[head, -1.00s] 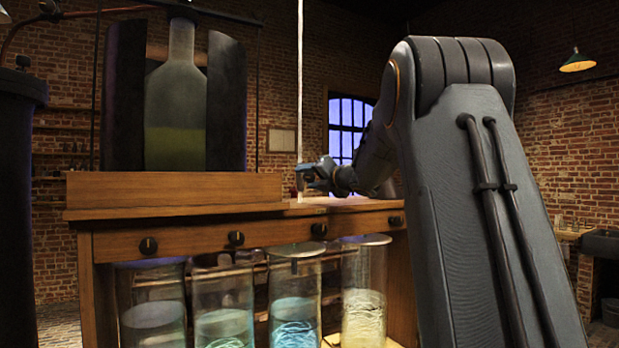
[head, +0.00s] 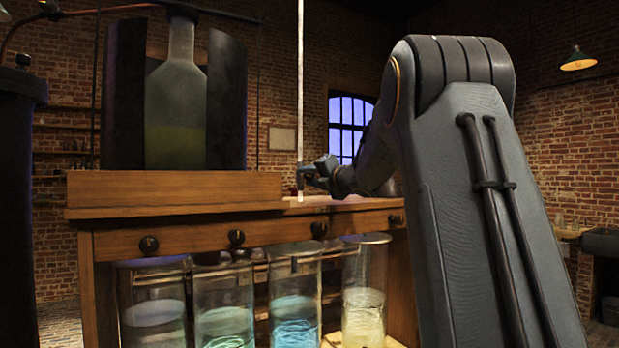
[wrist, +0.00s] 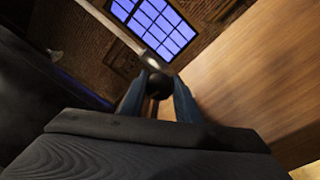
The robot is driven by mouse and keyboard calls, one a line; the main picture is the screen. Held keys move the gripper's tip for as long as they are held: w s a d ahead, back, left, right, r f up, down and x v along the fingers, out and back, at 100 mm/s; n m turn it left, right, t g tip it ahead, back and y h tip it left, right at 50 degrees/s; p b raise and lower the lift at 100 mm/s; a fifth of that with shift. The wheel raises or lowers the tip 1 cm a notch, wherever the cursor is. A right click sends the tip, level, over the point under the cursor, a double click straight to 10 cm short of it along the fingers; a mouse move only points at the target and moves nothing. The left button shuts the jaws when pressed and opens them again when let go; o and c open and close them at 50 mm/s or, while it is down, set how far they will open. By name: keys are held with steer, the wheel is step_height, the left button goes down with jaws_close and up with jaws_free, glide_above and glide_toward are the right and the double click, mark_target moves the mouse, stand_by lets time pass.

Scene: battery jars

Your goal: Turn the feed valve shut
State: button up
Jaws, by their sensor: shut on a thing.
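My gripper (wrist: 161,80) is shut on a dark round knob (wrist: 160,86), which sits between the two blue-grey fingers in the wrist view. I take this knob for the feed valve. A pale tube shows just beyond it. In the head view my gripper (head: 304,177) is at the lower end of the thin pale vertical tube (head: 300,90), above the bench top. The valve is too small and covered there to make out its handle angle. A large glass bottle (head: 175,110) with greenish liquid stands at the left between dark curved shields.
The wooden bench (head: 200,240) has several dark knobs on its front. Below stand several glass jars, among them one with blue liquid (head: 295,300) and one with yellowish liquid (head: 363,300). A dark cylinder (head: 15,200) stands at far left.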

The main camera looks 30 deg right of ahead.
steer(key=m, duration=0.4)
steer(key=shift+m+p, duration=0.3)
steer(key=m+t+h+p, duration=0.1)
steer(key=m, duration=0.3)
steer(key=m+p, duration=0.1)
steer(key=m, duration=0.3)
steer(key=shift+m, duration=0.4)
steer(key=shift+m+h+p, duration=0.5)
steer(key=shift+m+p, duration=0.25)
steer(key=shift+m, duration=0.85)
steer(key=o, duration=1)
steer(key=shift+o, duration=0.2)
steer(key=shift+s, duration=0.1)
